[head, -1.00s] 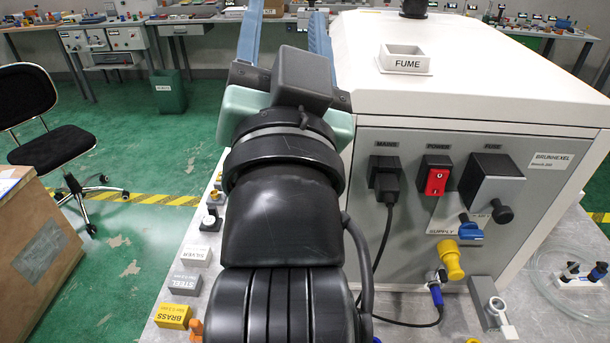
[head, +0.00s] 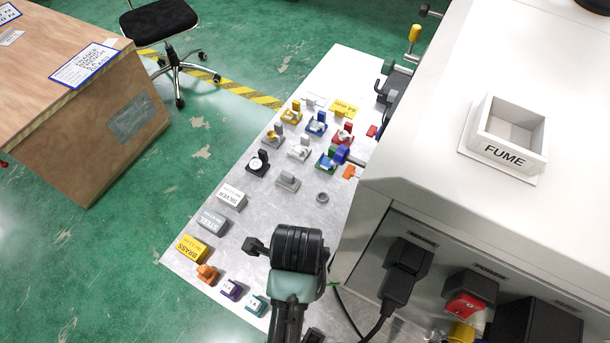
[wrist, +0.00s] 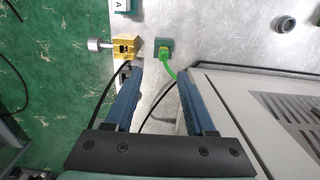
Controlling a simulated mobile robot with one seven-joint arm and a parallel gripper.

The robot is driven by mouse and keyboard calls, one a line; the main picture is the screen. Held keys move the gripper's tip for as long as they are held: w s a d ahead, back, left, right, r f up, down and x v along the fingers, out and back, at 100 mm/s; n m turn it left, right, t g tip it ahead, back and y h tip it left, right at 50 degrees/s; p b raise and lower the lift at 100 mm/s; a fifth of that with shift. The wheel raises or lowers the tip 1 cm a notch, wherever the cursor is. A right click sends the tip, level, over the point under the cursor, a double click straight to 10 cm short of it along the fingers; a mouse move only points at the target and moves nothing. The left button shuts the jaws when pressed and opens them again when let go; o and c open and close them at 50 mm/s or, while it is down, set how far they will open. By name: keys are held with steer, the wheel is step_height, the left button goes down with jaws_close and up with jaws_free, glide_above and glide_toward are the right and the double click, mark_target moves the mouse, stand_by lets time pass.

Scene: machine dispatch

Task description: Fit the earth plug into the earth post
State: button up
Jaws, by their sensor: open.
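A bright green plug (wrist: 163,54) on a green lead sits at a dark green block (wrist: 158,42) in the wrist view; it looks like the earth plug. My gripper (wrist: 161,70) is open, with its blue fingers spread and empty. The plug lies just beyond the fingertips, between them in the picture. A yellow block (wrist: 125,46) with a metal knob stands left of the plug, beyond the left finger. I cannot tell whether this block is the earth post. In the head view my arm reaches down at the bottom and the fingers are hidden.
The grey-white machine cabinet (wrist: 255,105) stands close beside my right finger. A black cable (wrist: 117,73) runs near the left finger. In the head view several small coloured parts and the SILVER (head: 231,196), STEEL (head: 212,222) and BRASS (head: 191,249) blocks lie left of the machine.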

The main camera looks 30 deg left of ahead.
steer(key=f, duration=0.9)
steer(key=shift+w+a+f+p, duration=0.1)
steer(key=shift+w+f+p, duration=0.2)
steer(key=shift+p, duration=0.1)
jaws_close()
